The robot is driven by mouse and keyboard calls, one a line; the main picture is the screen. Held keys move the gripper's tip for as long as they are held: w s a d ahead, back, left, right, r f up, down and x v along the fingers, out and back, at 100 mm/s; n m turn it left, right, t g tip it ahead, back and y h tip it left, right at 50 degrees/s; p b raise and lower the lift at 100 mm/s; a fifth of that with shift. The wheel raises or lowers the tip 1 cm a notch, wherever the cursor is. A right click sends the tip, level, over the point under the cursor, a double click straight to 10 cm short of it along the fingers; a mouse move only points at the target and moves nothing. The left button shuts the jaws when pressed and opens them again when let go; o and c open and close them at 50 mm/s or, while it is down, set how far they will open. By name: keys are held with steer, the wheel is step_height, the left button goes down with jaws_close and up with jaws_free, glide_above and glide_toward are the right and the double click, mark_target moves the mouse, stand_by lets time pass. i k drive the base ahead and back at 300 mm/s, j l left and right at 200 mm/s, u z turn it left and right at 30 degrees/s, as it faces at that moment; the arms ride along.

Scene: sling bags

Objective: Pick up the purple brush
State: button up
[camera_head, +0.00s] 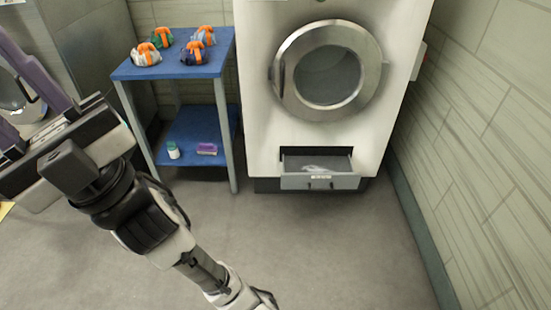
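The purple brush (207,149) lies on the lower blue shelf (193,126) of a small table, near the shelf's front edge. It is small and its details are hard to make out. A white bottle with a green cap (173,151) stands to its left, a little apart. My gripper (14,97) is at the left edge, close to the camera and well left of the brush. Its two purple fingers are apart, with the background showing between them. The fingertips are partly cut off by the frame. I see nothing held.
Several orange-topped items sit on the blue table top (185,66) above the brush. The table's grey legs (222,135) flank the shelf. A white washing machine (262,90) stands to the right, its lower drawer (320,182) pulled out. The floor (330,250) in front is clear.

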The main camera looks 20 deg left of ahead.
mark_target(209, 149)
steer(key=i+j+z, duration=0.15)
steer(key=j, duration=1.3)
steer(key=j+z, duration=0.2)
steer(key=j, duration=1.3)
steer(key=k+j+z, duration=0.15)
steer(key=j, duration=1.3)
steer(key=i, duration=1.55)
